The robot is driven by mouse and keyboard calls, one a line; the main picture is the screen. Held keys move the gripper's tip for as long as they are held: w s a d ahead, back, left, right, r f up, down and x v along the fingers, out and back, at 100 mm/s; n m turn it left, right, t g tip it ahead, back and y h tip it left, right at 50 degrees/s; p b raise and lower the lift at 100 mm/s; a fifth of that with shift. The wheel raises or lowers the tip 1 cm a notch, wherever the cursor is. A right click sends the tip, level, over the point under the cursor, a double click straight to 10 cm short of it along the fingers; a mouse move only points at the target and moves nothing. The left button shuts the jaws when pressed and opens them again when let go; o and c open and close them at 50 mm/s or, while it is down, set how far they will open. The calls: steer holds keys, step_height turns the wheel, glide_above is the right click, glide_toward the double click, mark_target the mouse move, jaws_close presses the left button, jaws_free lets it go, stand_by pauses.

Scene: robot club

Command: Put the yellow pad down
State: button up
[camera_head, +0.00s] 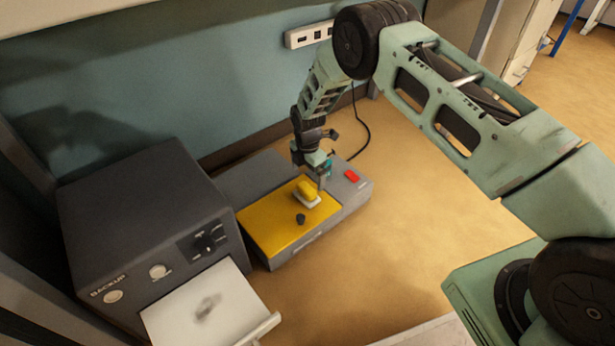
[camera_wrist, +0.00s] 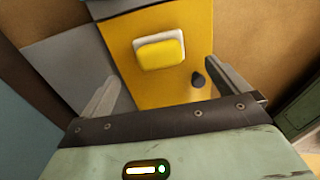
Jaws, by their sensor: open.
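The yellow pad (camera_head: 308,192) has a pale base and rests on the yellow panel (camera_head: 266,230) of a grey device, near a small dark knob (camera_head: 300,219). My gripper (camera_head: 318,180) is just above and beside the pad, pointing down. In the wrist view, the pad (camera_wrist: 160,52) lies ahead of my two spread fingers (camera_wrist: 160,90), with clear gaps on both sides. The gripper is open and holds nothing. Whether a finger touches the pad cannot be told.
A dark grey box labelled BACKUP (camera_head: 150,230) stands at the left, with a white drawer or flap (camera_head: 210,305) out in front. A red button (camera_head: 352,176) sits on the device's right end. A power strip (camera_head: 308,36) is on the wall. The tan surface at right is clear.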

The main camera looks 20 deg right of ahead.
mark_target(308, 188)
step_height(308, 188, up, 8)
steer(key=p, duration=0.3)
steer(key=shift+r, duration=0.15)
